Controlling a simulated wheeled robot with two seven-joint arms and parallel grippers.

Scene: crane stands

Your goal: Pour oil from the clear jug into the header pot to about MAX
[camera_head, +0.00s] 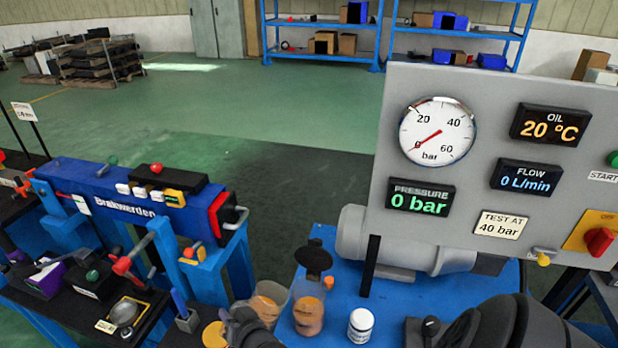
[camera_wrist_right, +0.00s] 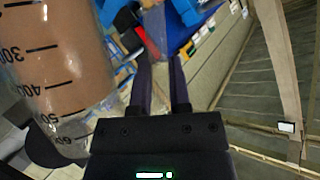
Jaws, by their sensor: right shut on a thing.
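The clear jug (camera_head: 268,300) shows at the bottom centre of the head view, with brownish oil in it. In the right wrist view the jug (camera_wrist_right: 62,65) fills the left side, with black graduation marks and a clear oil-free end. My right gripper (camera_head: 246,327) is beside the jug, shut on it; its fingers (camera_wrist_right: 161,65) show in the wrist view, but the grip point is unclear. What looks like the header pot (camera_head: 308,312), clear with brown contents, stands just right of the jug. Its MAX mark is not readable. My left gripper is not in view.
A black disc (camera_head: 313,257) rises behind the pot. A white-capped bottle (camera_head: 361,325) stands to its right on the blue bench (camera_head: 345,290). A grey motor (camera_head: 400,240) and gauge panel (camera_head: 480,160) stand behind. A black bench with tools is at left.

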